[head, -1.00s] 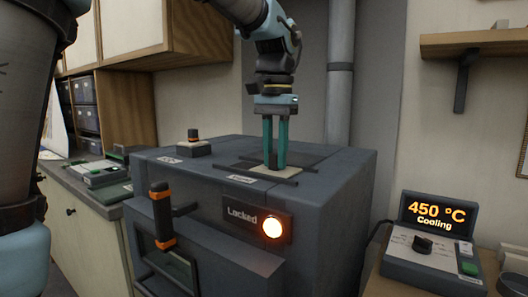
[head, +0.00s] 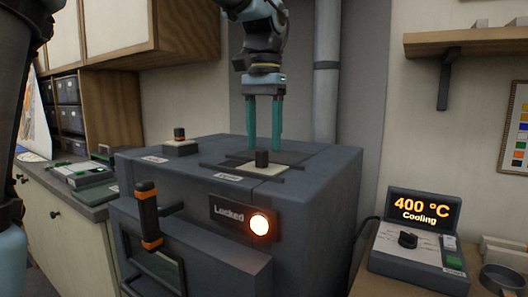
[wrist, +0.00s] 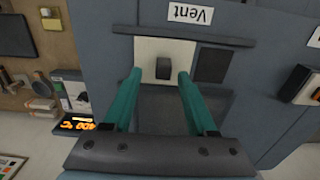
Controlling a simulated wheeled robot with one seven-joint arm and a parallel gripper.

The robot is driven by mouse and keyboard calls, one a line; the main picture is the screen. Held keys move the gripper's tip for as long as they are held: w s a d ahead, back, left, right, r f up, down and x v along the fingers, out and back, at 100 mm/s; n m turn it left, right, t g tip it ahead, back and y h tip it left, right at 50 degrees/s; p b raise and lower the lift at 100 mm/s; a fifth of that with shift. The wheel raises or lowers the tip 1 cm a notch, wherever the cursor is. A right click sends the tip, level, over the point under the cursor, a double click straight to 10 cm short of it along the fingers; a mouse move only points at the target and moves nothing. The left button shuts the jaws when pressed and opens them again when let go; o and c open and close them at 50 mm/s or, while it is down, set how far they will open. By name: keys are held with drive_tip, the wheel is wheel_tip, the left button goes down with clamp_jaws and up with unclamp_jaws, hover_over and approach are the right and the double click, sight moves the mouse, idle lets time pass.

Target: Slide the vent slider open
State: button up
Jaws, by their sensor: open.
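The vent slider is a pale plate (head: 262,170) with a dark upright knob (head: 262,158), set between dark rails on top of the grey kiln. The plate (wrist: 150,52) and knob (wrist: 163,68) also show in the wrist view, by the upside-down "Vent" label (wrist: 190,13). A dark square (wrist: 212,65) lies uncovered beside the plate, on the wrist view's right. My gripper (head: 264,147) points down, open and empty, its fingertips apart from and above or behind the knob. In the wrist view my gripper (wrist: 160,74) has its fingers on either side of the knob.
The kiln front (head: 190,235) has an orange-banded door handle (head: 147,215) and a lit "Locked" lamp (head: 260,225). A second knob (head: 180,144) stands on top at the left. The controller (head: 425,225) at right reads 400 °C, Cooling.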

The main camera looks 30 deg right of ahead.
sight(264, 151)
wheel_tip(264, 151, up, 8)
drive_tip(key=shift+f, duration=0.25)
idle(0.5)
